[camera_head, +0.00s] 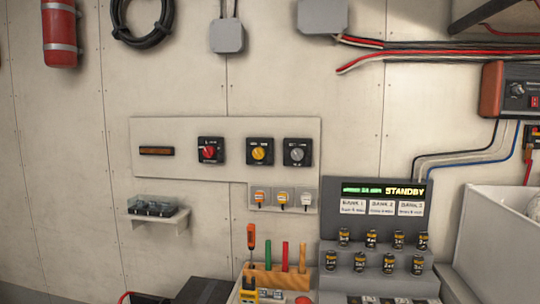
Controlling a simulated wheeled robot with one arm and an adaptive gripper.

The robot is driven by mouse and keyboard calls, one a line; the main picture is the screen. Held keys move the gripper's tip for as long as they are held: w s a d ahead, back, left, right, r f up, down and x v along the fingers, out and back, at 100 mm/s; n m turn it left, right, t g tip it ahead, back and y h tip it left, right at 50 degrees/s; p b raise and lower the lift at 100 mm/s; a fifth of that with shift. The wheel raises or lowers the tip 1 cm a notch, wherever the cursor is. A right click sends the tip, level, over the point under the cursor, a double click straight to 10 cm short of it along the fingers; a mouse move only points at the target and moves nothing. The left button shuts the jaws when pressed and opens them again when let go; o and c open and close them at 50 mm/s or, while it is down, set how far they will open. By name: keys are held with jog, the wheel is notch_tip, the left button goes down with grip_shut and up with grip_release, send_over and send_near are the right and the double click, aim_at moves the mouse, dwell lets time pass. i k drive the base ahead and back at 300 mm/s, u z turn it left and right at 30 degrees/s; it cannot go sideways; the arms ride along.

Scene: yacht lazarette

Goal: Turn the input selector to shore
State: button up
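A pale panel (225,177) on the wall carries three rotary switches on black plates: one with a red knob (208,153), one with a yellow knob (259,153) and one with a grey knob (297,154). Their labels are too small to read, so I cannot tell which is the input selector or which position is shore. Below the right part of the panel, a box holds three small switches (283,198), two orange-topped and one pale. My gripper is not in view.
A display unit (330,216) reading STANDBY stands at right, with black cylinders below it. A tool holder (277,278) with upright tools stands in front of the wall. A small shelf (160,220) juts out at left. A white bin (490,235) is at far right.

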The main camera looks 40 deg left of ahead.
aim_at(297, 154)
jog(key=u, duration=0.75)
jog(key=i, duration=1.15)
jog(key=u, duration=1.6)
jog(key=i, duration=0.4)
jog(key=u, duration=0.45)
